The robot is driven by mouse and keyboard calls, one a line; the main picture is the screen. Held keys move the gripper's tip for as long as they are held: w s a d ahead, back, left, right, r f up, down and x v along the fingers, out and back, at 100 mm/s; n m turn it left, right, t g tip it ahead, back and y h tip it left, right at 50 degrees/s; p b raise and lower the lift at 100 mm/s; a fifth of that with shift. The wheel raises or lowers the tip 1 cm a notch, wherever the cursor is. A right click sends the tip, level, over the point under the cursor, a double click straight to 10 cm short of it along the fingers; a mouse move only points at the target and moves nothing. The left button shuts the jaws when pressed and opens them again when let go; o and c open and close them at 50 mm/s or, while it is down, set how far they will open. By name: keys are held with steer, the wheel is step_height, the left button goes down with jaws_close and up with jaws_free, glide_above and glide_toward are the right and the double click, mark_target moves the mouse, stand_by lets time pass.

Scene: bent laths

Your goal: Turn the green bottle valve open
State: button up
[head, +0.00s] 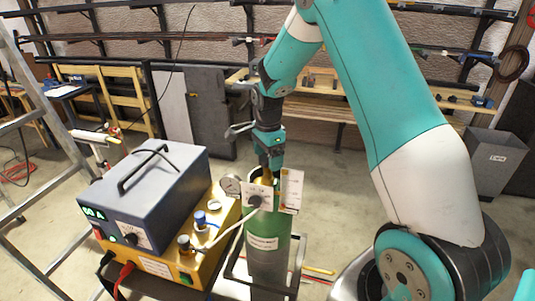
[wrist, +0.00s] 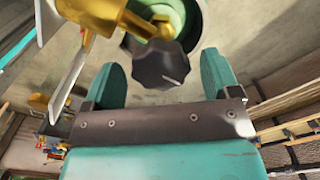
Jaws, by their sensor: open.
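The green bottle (head: 268,245) stands upright in a dark frame on the floor. My gripper (head: 270,160) points down over its top in the head view. In the wrist view, my gripper (wrist: 162,64) is open, its two teal fingers apart. A dark lobed valve knob (wrist: 160,66) with a white mark appears between the fingers, with visible space on both sides. Its brass valve body (wrist: 100,14) sits above the bottle's green top. Whether the fingertips reach past the knob in depth I cannot tell. In the head view the knob is mostly hidden by my gripper.
A gauge (head: 231,185), a white plate with a black dial (head: 255,201) and a white flow tube (head: 291,190) crowd the bottle's top. A blue-grey power unit (head: 150,190) on a yellow box (head: 185,255) stands left. A ladder (head: 45,180) is farther left; floor behind is clear.

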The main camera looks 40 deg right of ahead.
steer(key=shift+c, duration=0.2)
steer(key=c, duration=0.9)
